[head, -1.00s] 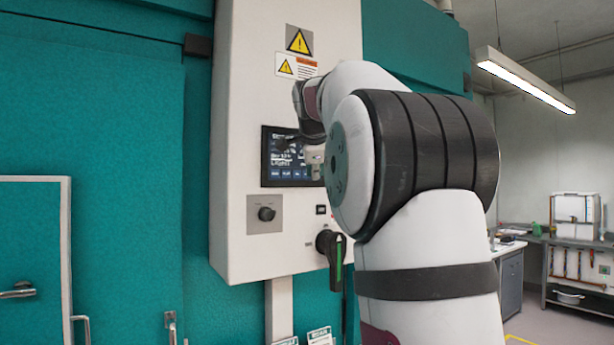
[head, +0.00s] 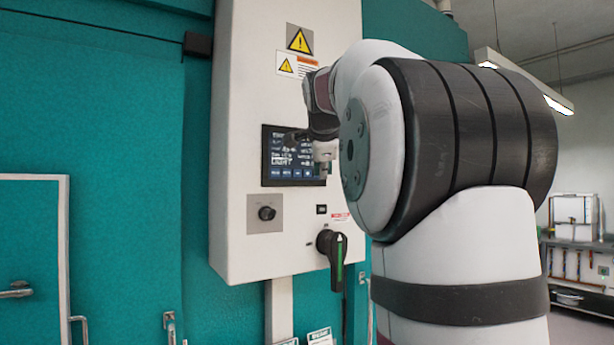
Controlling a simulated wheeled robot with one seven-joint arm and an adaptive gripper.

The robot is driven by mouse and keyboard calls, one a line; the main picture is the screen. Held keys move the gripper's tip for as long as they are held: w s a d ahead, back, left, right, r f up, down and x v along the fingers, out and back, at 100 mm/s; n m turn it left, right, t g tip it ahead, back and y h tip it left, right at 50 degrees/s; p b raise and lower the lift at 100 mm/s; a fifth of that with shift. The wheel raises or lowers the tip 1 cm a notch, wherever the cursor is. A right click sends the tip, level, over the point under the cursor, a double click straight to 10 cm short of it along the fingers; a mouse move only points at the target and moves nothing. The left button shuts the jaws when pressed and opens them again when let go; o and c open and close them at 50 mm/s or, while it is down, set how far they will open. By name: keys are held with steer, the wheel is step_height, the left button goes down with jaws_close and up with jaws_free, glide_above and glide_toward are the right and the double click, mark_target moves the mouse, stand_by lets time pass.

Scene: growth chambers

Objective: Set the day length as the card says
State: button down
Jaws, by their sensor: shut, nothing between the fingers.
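A dark touch screen (head: 291,157) with small light text rows and a row of blue buttons along its bottom edge is set in a white control box. The text is too small to read, though one row is highlighted white. My gripper (head: 325,168) is in front of the screen's right side, fingers pointing toward it and covering part of it. It is shut and empty. I cannot tell whether it touches the screen. No card is clearly readable; two small signs (head: 319,337) are cut off at the bottom edge.
Below the screen are a black knob (head: 267,213) on a grey plate, a small dark display (head: 321,209) and a black rotary handle (head: 332,260) with a green stripe. Teal chamber doors with metal handles (head: 17,289) stand left. My arm blocks much of the right.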

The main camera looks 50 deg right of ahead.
steer(key=s, duration=0.3)
steer(key=shift+s+a, duration=0.1)
steer(key=shift+a, duration=0.3)
stand_by(0.4)
steer(key=s+a+f+n+y, duration=0.25)
steer(key=a+f+n, duration=0.5)
steer(key=a, duration=0.45)
steer(key=s+a+f+n+y, duration=0.25)
steer(key=a+f+n, duration=0.5)
steer(key=a, duration=0.55)
steer(key=s+a+f+n+g+y, duration=0.1)
steer(key=s+a+f+n, duration=0.4)
steer(key=f, duration=0.4)
steer(key=s+a+f+n+g+y, duration=0.1)
steer(key=s+a+f+n+y, duration=0.1)
steer(key=s+a+f+n, duration=0.4)
step_height(320, 180, down, 3)
steer(key=shift+s+a+y, duration=0.3)
steer(key=shift+s+a, duration=0.55)
steer(key=shift+s, duration=0.15)
